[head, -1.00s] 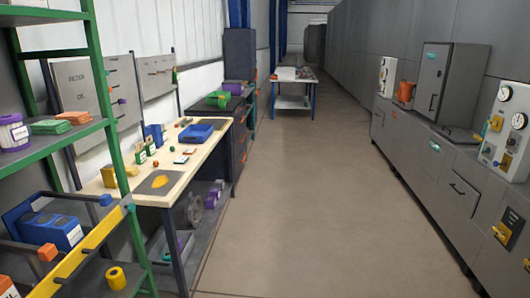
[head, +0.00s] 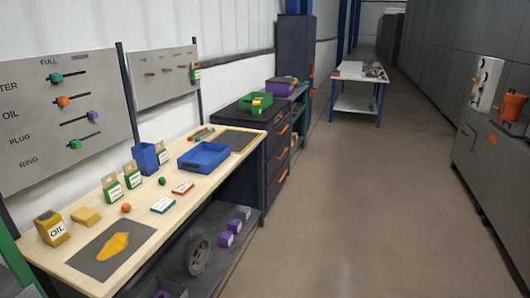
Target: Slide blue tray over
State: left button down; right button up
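The blue tray (head: 204,157) sits on the wooden workbench (head: 210,180), towards its far end. It is a shallow open box and looks empty from here. A dark grey mat (head: 236,140) lies on the bench just beyond it, near the far right corner. Neither of my grippers shows in the head view.
On the bench are a yellow oil can (head: 51,229), a blue container (head: 145,158), green-and-white boxes (head: 133,175) and a grey mat with a yellow cloth (head: 112,246). A dark drawer cabinet (head: 280,160) adjoins the bench. The aisle floor (head: 370,210) is clear.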

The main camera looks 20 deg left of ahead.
aim_at(204, 158)
jog(key=i+l+u, duration=0.1)
jog(key=i+u, duration=0.35)
jog(key=i+l+u, duration=0.4)
jog(key=i, duration=0.15)
jog(key=i+l+u, duration=0.45)
jog(key=j, duration=0.1)
